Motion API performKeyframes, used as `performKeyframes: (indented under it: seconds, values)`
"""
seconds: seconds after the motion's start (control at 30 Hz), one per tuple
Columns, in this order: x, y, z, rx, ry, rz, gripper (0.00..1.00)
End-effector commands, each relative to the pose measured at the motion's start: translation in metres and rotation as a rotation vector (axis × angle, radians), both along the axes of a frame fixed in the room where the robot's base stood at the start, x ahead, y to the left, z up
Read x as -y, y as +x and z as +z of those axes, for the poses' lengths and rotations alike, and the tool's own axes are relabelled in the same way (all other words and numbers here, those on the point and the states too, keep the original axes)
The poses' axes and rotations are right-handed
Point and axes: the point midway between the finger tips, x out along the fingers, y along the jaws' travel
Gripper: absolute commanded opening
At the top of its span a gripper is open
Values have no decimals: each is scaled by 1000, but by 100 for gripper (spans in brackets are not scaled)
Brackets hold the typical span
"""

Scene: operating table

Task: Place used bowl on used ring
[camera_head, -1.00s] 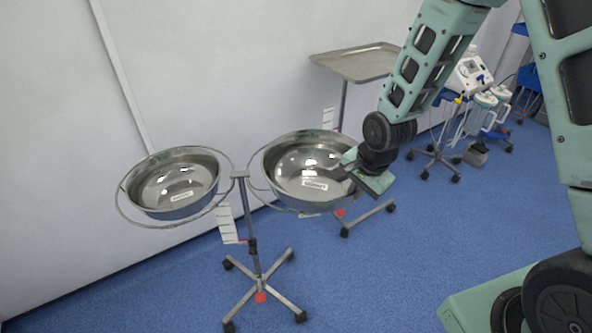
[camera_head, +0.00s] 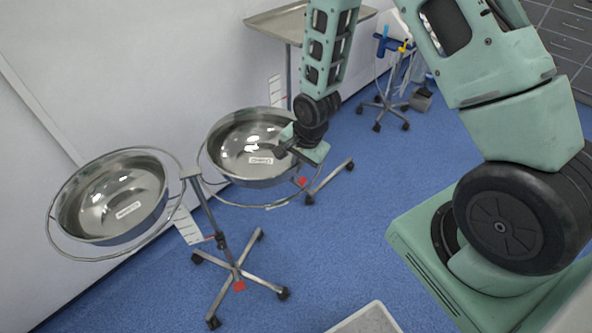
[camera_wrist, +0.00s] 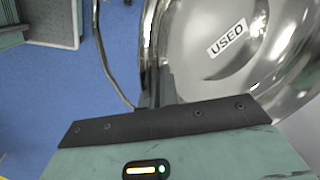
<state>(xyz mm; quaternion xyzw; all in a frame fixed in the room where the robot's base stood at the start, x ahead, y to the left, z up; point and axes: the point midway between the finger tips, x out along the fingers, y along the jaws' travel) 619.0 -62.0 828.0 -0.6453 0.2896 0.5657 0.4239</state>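The used bowl (camera_head: 245,160), a shiny steel basin, is at the right ring (camera_head: 207,170) of a two-ring stand. Part of this ring shows past the bowl's left and lower edge. In the wrist view the bowl (camera_wrist: 200,75) bears a "USED" label and fills the upper right, with a curved ring bar (camera_wrist: 108,65) apart from its rim on the left. My gripper (camera_head: 290,143) is at the bowl's right rim; in the wrist view its narrow fingers (camera_wrist: 157,92) are together on the rim. Whether the bowl's underside touches the ring is hidden.
A second steel bowl (camera_head: 112,200) sits in the left ring (camera_head: 62,243); its label is too small to read. The stand's wheeled foot (camera_head: 238,272) is on the blue floor. A tray stand (camera_head: 272,28) is behind, and a white wall is close on the left.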

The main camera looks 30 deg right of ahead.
Motion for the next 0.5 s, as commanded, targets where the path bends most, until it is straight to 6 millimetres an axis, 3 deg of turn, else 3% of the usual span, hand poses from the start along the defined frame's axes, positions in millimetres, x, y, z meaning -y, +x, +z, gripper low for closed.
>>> performKeyframes:
  seconds: [0.2, 0.5]
  values:
    - [0, -1, -28, -2, -1, 2, 0]
    - [0, 0, -32, 1, 0, 0, 0]
